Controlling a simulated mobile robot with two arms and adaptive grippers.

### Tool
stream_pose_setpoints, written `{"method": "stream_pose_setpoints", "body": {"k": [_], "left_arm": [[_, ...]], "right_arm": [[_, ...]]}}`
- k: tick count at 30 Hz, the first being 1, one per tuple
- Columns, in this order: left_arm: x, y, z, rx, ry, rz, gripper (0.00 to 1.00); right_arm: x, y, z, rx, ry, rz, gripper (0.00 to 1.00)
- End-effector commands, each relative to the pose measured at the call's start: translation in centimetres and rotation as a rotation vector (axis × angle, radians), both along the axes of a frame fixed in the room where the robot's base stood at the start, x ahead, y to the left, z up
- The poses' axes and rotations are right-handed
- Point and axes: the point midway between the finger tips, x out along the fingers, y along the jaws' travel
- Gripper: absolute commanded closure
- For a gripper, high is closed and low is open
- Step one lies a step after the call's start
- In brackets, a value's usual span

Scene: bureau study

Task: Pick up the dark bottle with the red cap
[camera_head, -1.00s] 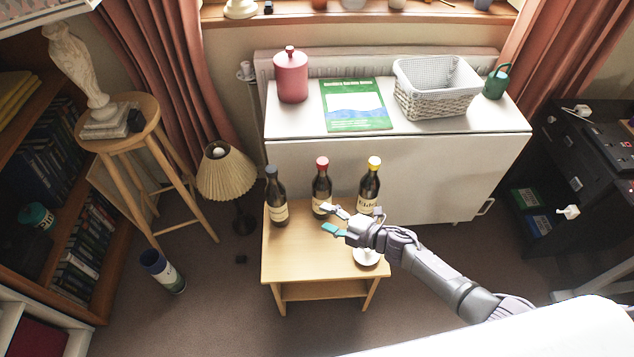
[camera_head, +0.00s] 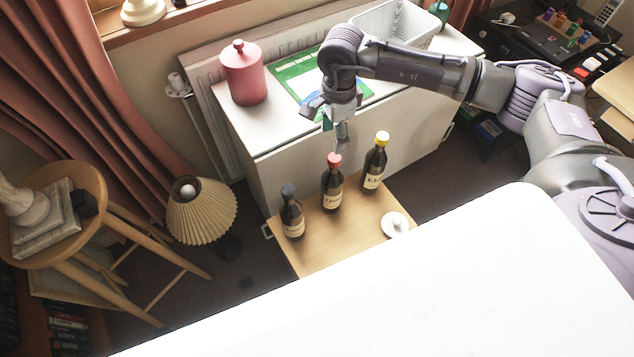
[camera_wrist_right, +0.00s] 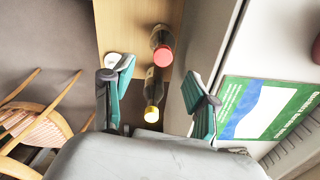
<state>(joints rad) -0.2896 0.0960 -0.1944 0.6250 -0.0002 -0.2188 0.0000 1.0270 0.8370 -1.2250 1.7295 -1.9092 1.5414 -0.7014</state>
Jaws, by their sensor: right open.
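The dark bottle with the red cap (camera_head: 332,190) stands upright on the small wooden table, between two other dark bottles. My right gripper (camera_head: 334,128) is above it, pointing down, open and empty. In the right wrist view the red-capped bottle (camera_wrist_right: 161,42) shows from above, beyond the open teal fingers (camera_wrist_right: 158,78) and apart from them. My left gripper is not in view.
A blue-grey-capped bottle (camera_head: 291,215) stands to the left and a yellow-capped bottle (camera_head: 374,168) close to the right. A white dish (camera_head: 396,224) sits near the wooden table's (camera_head: 345,238) right edge. The white cabinet (camera_head: 290,165) rises just behind.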

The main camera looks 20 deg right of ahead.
Motion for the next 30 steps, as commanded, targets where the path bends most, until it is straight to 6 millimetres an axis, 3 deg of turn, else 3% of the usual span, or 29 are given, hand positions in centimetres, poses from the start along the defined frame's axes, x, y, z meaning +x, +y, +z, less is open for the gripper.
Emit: {"method": "stream_pose_setpoints", "body": {"k": [4,10,15,23,30], "left_arm": [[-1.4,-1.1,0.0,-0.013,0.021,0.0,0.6],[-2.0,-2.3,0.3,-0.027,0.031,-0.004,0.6],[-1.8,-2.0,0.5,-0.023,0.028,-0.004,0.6],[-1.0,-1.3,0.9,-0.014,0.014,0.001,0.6],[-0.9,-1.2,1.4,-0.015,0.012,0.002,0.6]], "right_arm": [[0.0,-0.7,-0.9,-0.031,-0.005,0.011,0.42],[0.0,-0.7,-4.8,-0.029,-0.003,0.01,0.42],[0.1,-0.6,-7.4,-0.027,-0.005,0.009,0.42],[0.3,-0.7,-9.4,-0.027,-0.005,0.009,0.42],[0.8,-0.8,-12.9,-0.025,-0.005,0.009,0.42]]}}
